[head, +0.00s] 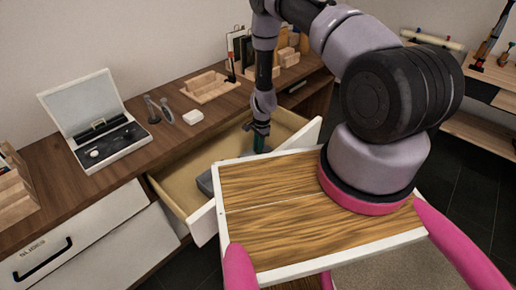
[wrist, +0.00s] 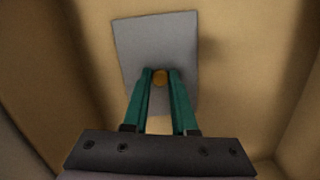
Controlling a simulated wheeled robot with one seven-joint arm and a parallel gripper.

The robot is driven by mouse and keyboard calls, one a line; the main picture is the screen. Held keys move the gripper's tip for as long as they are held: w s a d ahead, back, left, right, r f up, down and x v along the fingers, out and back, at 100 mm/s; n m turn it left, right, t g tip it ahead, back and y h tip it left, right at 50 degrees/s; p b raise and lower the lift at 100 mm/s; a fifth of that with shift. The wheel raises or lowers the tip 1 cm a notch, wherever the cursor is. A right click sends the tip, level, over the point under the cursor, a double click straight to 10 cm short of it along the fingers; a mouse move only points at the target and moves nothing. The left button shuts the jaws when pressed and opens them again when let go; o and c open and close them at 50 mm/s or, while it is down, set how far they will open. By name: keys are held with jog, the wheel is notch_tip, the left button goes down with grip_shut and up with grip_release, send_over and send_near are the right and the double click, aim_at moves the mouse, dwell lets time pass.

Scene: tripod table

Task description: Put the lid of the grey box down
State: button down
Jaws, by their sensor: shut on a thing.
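The grey lid (wrist: 150,40) is a flat rectangular plate with a round brass knob (wrist: 160,77). My gripper (wrist: 160,78) has its teal fingers shut on the knob. The lid is over the tan inside of the open drawer. In the head view, my gripper (head: 261,142) reaches down into the drawer (head: 172,188), and a grey piece (head: 206,183) shows low in it, partly hidden by my body. I cannot tell whether this is the lid or the box. No separate box shows under the lid in the wrist view.
Drawer walls (wrist: 28,60) stand around the lid. My own body covers the drawer's right front.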

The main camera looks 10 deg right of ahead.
jog(key=c, duration=0.7)
grip_release()
jog(key=shift+f, duration=0.1)
jog(key=r, duration=0.4)
jog(key=d+r, duration=0.1)
jog(key=r, duration=0.7)
jog(key=shift+w+d+r, duration=0.1)
jog(key=shift+w+d, duration=0.05)
jog(key=shift+w, duration=0.15)
jog(key=shift+r, duration=0.1)
